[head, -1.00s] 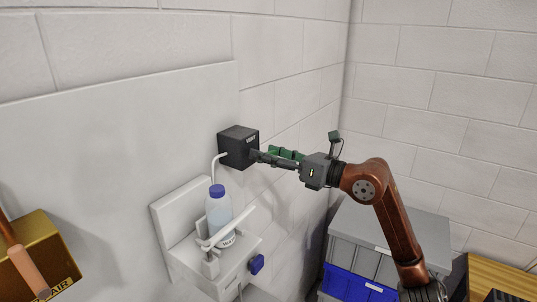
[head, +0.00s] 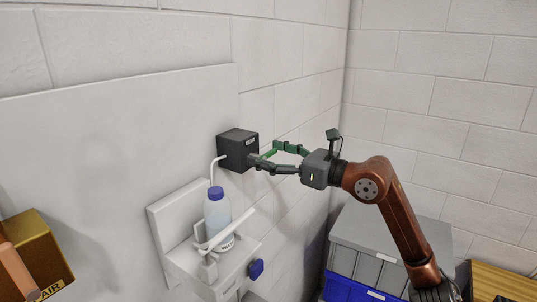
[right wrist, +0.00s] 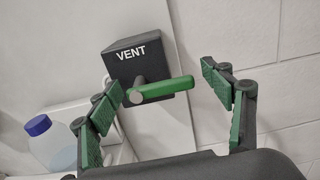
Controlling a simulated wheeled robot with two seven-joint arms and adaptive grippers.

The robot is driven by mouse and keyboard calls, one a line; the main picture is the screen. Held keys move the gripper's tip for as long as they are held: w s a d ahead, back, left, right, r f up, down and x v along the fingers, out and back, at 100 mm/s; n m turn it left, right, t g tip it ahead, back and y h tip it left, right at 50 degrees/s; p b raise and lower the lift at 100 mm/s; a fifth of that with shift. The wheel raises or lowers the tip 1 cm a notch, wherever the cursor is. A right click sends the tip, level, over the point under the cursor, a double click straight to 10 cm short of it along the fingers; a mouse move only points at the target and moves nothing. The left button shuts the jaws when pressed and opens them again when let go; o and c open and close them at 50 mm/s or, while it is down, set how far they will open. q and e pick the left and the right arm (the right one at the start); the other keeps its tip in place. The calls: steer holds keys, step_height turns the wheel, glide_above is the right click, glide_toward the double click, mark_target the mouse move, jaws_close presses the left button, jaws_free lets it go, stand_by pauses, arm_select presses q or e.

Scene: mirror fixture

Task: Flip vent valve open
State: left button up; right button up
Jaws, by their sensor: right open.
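The vent valve is a black box (head: 237,151) on the wall, left of my right gripper. In the right wrist view the box (right wrist: 120,60) carries the label VENT, and a green lever (right wrist: 162,89) sticks out from its front, lying nearly level. My right gripper (head: 263,157) is open close in front of the box. In the right wrist view its fingers (right wrist: 163,80) stand apart, one to each side of the lever, with a visible gap at the right finger. Whether the left finger touches the lever's end I cannot tell. My left gripper is not in view.
A bottle with a blue cap (head: 217,213) stands on a white wall bracket (head: 172,225) below the box, with a white tube running up to the box. Grey and blue crates (head: 385,246) are stacked at lower right. A gold box (head: 38,252) is at lower left.

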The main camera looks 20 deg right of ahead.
steer(key=shift+s+d, duration=0.1)
steer(key=shift+s, duration=0.05)
steer(key=v, duration=1.1)
steer(key=shift+s+d, duration=0.2)
steer(key=shift+s, duration=0.15)
